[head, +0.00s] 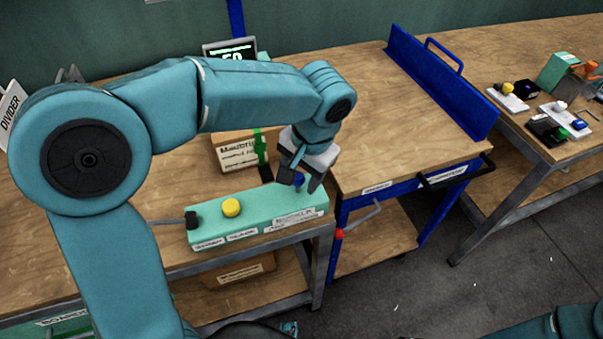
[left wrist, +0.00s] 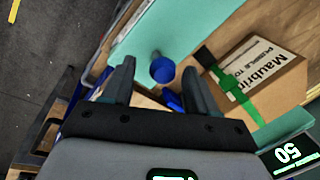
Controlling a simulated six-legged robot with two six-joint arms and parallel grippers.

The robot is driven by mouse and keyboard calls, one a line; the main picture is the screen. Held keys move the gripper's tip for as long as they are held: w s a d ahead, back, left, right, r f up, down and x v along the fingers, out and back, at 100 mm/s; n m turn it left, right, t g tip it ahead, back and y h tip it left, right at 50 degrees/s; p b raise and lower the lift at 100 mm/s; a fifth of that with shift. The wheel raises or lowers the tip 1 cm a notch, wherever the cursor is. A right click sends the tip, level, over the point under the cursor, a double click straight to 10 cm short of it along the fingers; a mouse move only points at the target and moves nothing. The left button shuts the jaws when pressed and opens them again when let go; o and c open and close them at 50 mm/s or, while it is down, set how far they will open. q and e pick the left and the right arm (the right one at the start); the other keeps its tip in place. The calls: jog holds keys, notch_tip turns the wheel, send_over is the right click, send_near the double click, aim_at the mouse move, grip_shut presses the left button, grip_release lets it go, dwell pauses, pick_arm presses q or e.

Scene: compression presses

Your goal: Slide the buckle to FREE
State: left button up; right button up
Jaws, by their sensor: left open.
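A cardboard box (head: 238,154) with a printed label stands on the bench behind the teal control box. A green strap (head: 260,146) runs over it, and a dark piece lies along the same line nearer the control box. In the left wrist view the box (left wrist: 285,75) shows with the green strap (left wrist: 244,104) and a black piece (left wrist: 207,57) at its end. I cannot make out a FREE mark. My left gripper (head: 300,182) is open over the right end of the control box. In the wrist view a blue knob (left wrist: 162,69) appears between its fingertips (left wrist: 158,72). My right gripper is out of view.
The teal control box (head: 262,228) carries a yellow button (head: 231,207) and a black knob (head: 191,220). A display (head: 231,50) reading 50 stands behind. A blue-framed table (head: 400,120) adjoins at right, its top mostly clear. A red-tipped lever (head: 340,233) sticks out in front.

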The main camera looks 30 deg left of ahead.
aim_at(275, 199)
pick_arm(q)
jog(key=shift+s+a+f, duration=0.1)
jog(key=shift+a+f, duration=0.15)
jog(key=shift+a, duration=0.1)
jog(key=shift+w+d, duration=0.2)
jog(key=shift+w, duration=0.05)
jog(key=shift+s+a, duration=0.1)
jog(key=shift+s, duration=0.05)
grip_shut()
jog(key=s+a+b, duration=0.1)
jog(key=s+a, duration=0.2)
jog(key=s, duration=0.1)
jog(key=shift+a, duration=0.25)
jog(key=shift+w, duration=0.1)
grip_release()
jog(key=shift+a, duration=0.1)
